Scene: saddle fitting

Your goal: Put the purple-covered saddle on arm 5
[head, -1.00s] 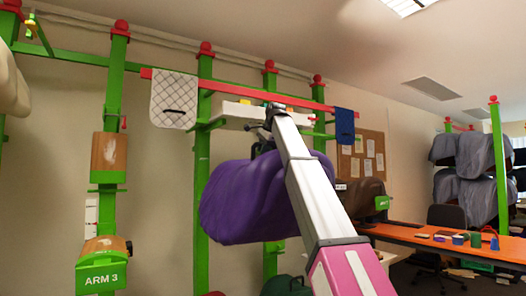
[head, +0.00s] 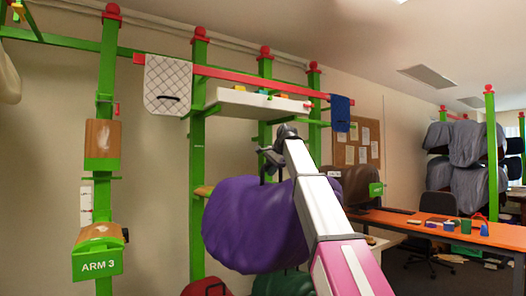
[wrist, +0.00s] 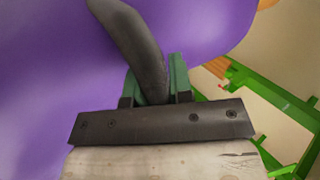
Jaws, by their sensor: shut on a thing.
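The purple-covered saddle (head: 250,228) hangs from my gripper (head: 272,160) in the middle of the head view, in front of the green rack. The jaws are mostly hidden there. In the wrist view my gripper (wrist: 155,90) is shut on a dark curved handle, and the purple cover (wrist: 60,70) fills the upper left. A sign reading ARM 3 (head: 98,264) marks a wooden-topped arm at the lower left. Another wooden arm (head: 102,145) sits above it. A green-signed arm at the right carries a brown saddle (head: 357,184); its number is too small to read. I cannot make out arm 5.
A white shelf (head: 250,103) and a quilted pad (head: 168,86) hang on the rack. An orange table (head: 450,232) with small items stands at the right. Grey-covered saddles (head: 465,160) sit on a far rack. Red and green covered things lie low beneath the purple saddle.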

